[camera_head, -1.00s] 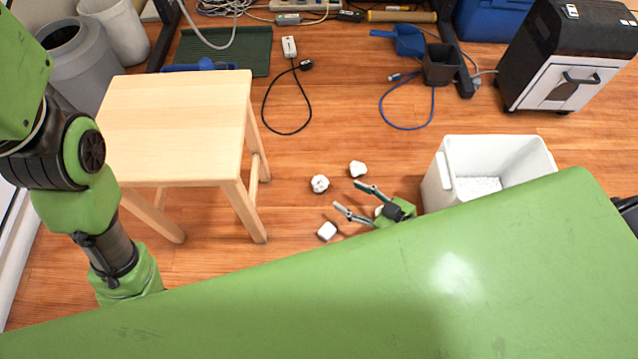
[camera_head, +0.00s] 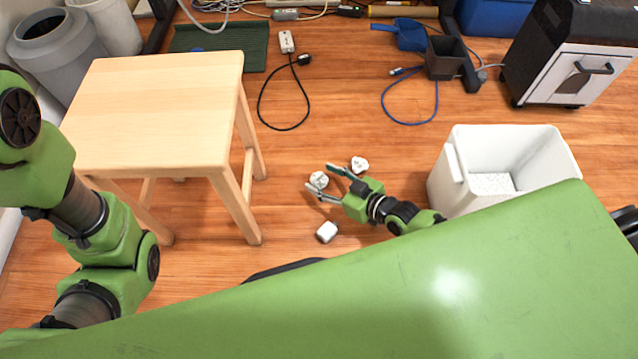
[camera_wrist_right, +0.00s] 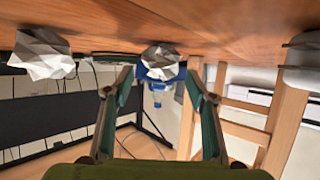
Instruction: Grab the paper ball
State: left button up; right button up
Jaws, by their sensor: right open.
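A crumpled white paper ball (camera_head: 318,180) lies on the wood floor at the tips of my right gripper (camera_head: 320,177). The right gripper is open, its two fingers pointing left with the ball at the gap. In the right wrist view this paper ball (camera_wrist_right: 160,62) is centred between the fingertips (camera_wrist_right: 160,73), with no clear grip on it. A second paper ball (camera_head: 359,165) lies just behind the upper finger; a ball also shows at the left of the wrist view (camera_wrist_right: 42,54). My left arm shows at the left, but its gripper is out of view.
A wooden stool (camera_head: 165,95) stands to the left. A white bin (camera_head: 447,190) with white contents stands to the right. Black (camera_head: 262,110) and blue (camera_head: 384,105) cables lie behind.

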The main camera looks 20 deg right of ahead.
jog(key=shift+w+a+f, duration=0.1)
jog(key=shift+w, duration=0.2)
jog(key=shift+c, duration=0.2)
jog(key=c, duration=0.8)
jog(key=shift+c, duration=0.2)
